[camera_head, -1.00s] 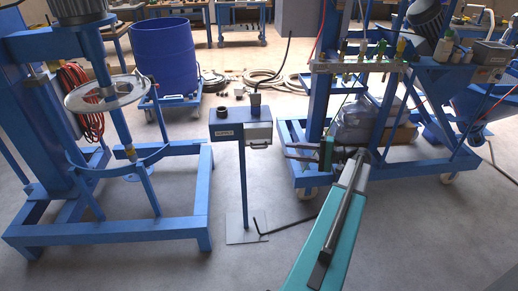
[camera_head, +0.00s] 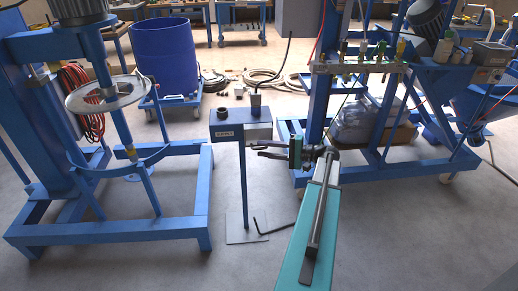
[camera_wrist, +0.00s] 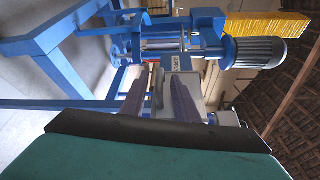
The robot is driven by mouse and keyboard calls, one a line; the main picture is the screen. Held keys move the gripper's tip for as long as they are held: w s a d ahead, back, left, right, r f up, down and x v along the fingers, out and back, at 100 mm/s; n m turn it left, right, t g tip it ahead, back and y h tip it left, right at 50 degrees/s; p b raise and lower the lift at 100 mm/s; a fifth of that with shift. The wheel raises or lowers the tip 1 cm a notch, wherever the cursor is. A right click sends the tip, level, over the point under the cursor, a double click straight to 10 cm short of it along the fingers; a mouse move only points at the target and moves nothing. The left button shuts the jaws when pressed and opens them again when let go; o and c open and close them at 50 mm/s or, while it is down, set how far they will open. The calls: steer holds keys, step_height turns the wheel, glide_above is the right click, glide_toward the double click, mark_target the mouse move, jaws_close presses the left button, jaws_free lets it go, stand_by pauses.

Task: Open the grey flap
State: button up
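The grey flap (camera_head: 262,131) is on the right front of a blue box on a post (camera_head: 230,133). Its lower part is hidden behind my gripper (camera_head: 262,149) in the head view. How far the flap is swung cannot be told. In the wrist view my gripper's two dark fingers (camera_wrist: 160,90) are apart, one on each side of a pale strip close to the box. A light grey panel, likely the flap (camera_wrist: 197,85), shows beside the right finger. Whether the fingers touch it cannot be told.
A black bent rod (camera_head: 262,230) lies on the floor by the post's base plate (camera_head: 243,228). A blue mixer frame (camera_head: 110,232) stands left and a blue wheeled frame (camera_head: 405,172) right. A blue drum (camera_head: 164,52) and hoses (camera_head: 265,80) are behind.

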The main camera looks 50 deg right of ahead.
steer(key=shift+x, duration=1.35)
jaws_close()
